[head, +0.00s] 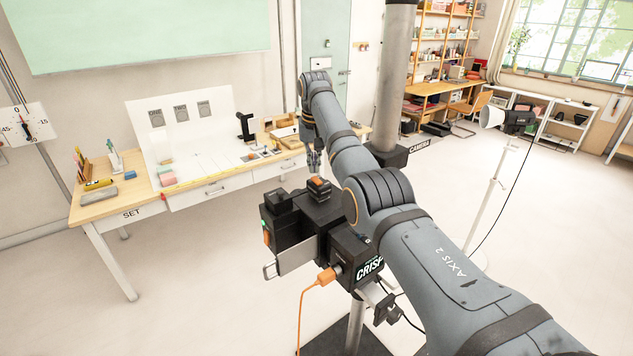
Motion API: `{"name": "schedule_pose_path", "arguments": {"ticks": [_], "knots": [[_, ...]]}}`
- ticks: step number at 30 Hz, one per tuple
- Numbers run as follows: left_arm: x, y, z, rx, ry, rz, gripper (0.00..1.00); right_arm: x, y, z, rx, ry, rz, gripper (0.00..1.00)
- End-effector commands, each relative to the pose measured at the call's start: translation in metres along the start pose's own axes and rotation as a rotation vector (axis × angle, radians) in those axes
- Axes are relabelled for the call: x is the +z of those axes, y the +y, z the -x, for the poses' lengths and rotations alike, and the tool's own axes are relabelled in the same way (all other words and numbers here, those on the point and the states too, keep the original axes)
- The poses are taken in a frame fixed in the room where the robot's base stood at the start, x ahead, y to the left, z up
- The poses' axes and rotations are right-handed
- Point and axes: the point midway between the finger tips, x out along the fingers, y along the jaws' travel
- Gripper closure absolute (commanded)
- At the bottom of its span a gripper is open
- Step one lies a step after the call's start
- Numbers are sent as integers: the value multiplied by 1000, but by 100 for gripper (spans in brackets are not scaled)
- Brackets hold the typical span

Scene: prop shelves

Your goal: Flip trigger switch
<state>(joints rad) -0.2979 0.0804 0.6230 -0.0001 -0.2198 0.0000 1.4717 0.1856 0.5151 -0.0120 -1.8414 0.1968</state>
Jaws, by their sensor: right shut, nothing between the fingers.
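A black device (285,228) marked "CRISP" stands on a pole in the middle of the head view. On its top is a small black switch with an orange face (319,184), which seems to be the trigger switch; I cannot tell its position. My right gripper (317,172) points down just above this switch, shut and empty. I cannot tell whether its fingertips touch it. My right arm comes in from the lower right and hides the device's right side. My left gripper is not in view.
An orange plug and cable (318,282) hang from the device's front. A table (100,209) with small items stands behind to the left. A lamp on a white stand (493,190) is at the right. Open floor lies at the lower left.

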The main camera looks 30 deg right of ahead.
Motion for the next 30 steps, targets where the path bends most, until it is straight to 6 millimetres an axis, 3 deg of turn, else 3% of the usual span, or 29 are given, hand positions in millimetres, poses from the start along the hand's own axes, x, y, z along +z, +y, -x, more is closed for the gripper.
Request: {"name": "schedule_pose_path", "arguments": {"ticks": [30], "knots": [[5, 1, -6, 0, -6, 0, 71, 1, 0, -10, 0, 0, 0, 100]]}}
